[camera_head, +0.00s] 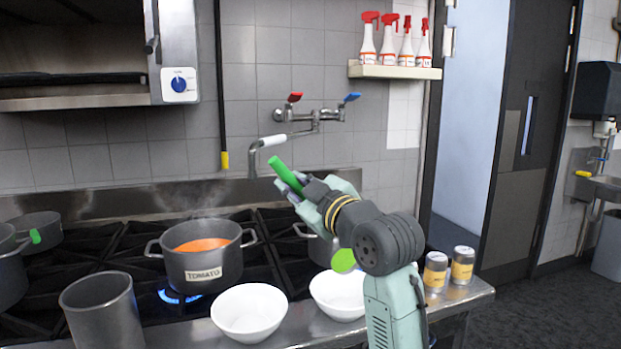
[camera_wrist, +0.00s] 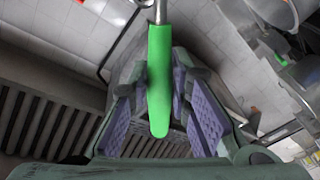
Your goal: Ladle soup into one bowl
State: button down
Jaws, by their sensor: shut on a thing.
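My gripper (camera_head: 298,187) is shut on the green handle of a ladle (camera_head: 278,171), held above the back of the stove. The wrist view shows the ladle's green handle (camera_wrist: 159,85) between the finger pads, with a metal shaft at the top edge. The ladle's scoop cannot be made out. A steaming grey pot labelled TOMATO (camera_head: 215,272) stands on a lit burner, left of and below my gripper. It holds orange-red soup (camera_head: 202,244). Two white bowls stand on the steel front ledge: the left bowl (camera_head: 249,318) looks empty, and the right bowl (camera_head: 335,300) is partly behind my arm.
A tall grey pot (camera_head: 103,318) stands at the front left, with other pots (camera_head: 40,226) behind it. Another pot (camera_head: 321,253) is partly hidden by my arm, near a green round thing (camera_head: 343,261). Two yellow-labelled shakers (camera_head: 435,273) stand at right. A tap (camera_head: 266,142) overhangs the stove.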

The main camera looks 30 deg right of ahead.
jog(key=a+f+n+b, duration=0.5)
jog(key=f+n+b, duration=0.1)
jog(key=f+b, duration=0.4)
jog(key=a+f+n+b, duration=0.5)
jog(key=f+n+b, duration=0.2)
jog(key=f+b, duration=0.2)
jog(key=shift+w+a+f+g+y+b, duration=0.3)
jog(key=shift+f+g+b, duration=0.1)
jog(key=shift+f, duration=0.15)
dwell(0.8)
jog(key=d+r+m+p, duration=0.4)
jog(key=r+p, duration=0.3)
jog(key=d+r+m+p, duration=0.4)
jog(key=r+m+p, duration=0.1)
jog(key=r+p, duration=0.2)
jog(key=d+r+m+p, duration=0.3)
jog(key=r+m+p, duration=0.1)
jog(key=r+p, duration=0.3)
jog(key=shift+s+d+r+m+t, duration=0.3)
jog(key=shift+d+r+m+t, duration=0.1)
jog(key=d+r+m, duration=0.2)
jog(key=d+m, duration=0.1)
jog(key=d, duration=0.3)
jog(key=d+r+m+h, duration=0.1)
jog(key=d+m, duration=0.3)
jog(key=d, duration=0.2)
jog(key=shift+s+d+r, duration=0.3)
jog(key=shift+d+r, duration=0.05)
jog(key=shift+d, duration=0.05)
jog(key=shift+r, duration=2)
